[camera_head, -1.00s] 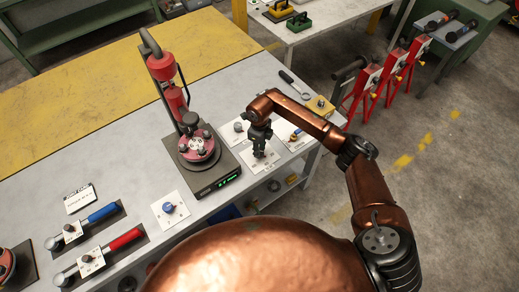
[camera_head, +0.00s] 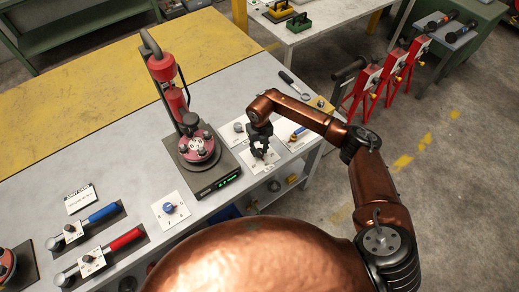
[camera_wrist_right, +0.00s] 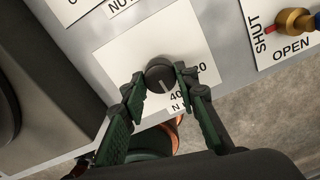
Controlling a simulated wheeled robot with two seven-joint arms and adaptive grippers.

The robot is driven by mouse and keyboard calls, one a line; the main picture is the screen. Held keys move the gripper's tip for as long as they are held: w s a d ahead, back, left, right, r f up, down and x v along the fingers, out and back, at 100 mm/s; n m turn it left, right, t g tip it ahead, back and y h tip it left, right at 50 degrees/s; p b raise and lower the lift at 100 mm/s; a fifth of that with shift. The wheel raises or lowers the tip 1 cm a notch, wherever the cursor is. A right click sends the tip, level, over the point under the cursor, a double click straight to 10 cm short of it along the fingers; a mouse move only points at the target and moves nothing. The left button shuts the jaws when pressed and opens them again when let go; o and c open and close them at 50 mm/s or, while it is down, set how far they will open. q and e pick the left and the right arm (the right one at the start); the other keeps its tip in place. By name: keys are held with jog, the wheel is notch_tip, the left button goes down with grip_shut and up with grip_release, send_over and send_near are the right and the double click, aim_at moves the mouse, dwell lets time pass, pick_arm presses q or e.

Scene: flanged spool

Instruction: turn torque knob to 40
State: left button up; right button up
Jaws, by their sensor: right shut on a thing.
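The torque knob (camera_wrist_right: 158,72) is a dark round knob on a white plate (camera_wrist_right: 112,58), with "40", "20" and "N" printed beside it. A pale mark on the knob's face points down and a little right, toward the "40". My right gripper (camera_wrist_right: 158,82) is shut on the knob, with one green-padded finger on each side. In the head view my right gripper (camera_head: 262,152) reaches down over the same white plate (camera_head: 249,164), and hides most of the knob. My left gripper is not in view.
The red-and-black device (camera_head: 198,150) with a green display stands left of my right gripper. A blue knob plate (camera_head: 159,220) is nearer. A SHUT/OPEN valve plate (camera_wrist_right: 293,48) lies close by on the right.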

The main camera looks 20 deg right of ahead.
aim_at(259, 151)
dwell(0.5)
jog(key=o, duration=1.2)
jog(key=shift+c, duration=0.2)
notch_tip(259, 151, up, 12)
jog(key=shift+a, duration=0.1)
